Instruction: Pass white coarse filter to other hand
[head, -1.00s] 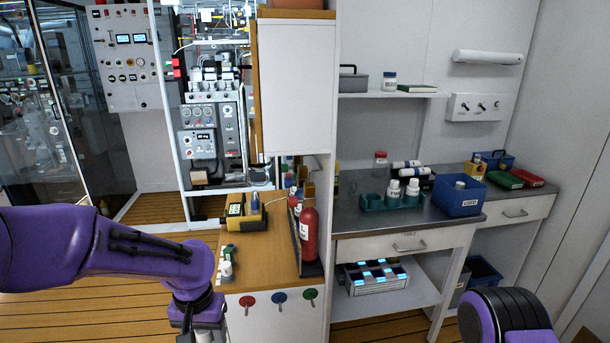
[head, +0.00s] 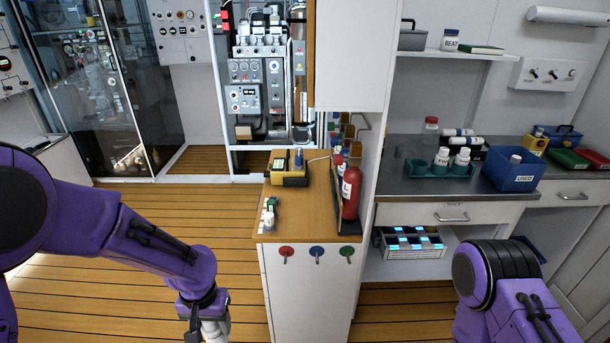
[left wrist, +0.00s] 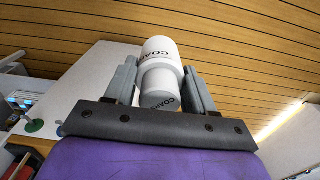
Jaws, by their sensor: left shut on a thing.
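The white coarse filter (left wrist: 160,58) shows in the left wrist view as a white cylinder with a narrower end and partly readable dark "COARSE" lettering. My left gripper (left wrist: 161,88) is shut on it, with one grey finger on each side. In the head view my left gripper (head: 214,328) hangs at the bottom edge, left of the wooden-topped cabinet, and is cut off there, with only a whitish part showing. My right arm (head: 500,290) comes in at the lower right; its gripper is out of view.
A steel counter at the right holds a green rack (head: 425,169) with white bottles and a blue bin (head: 513,170). Wooden floor (head: 120,225) is clear at the left.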

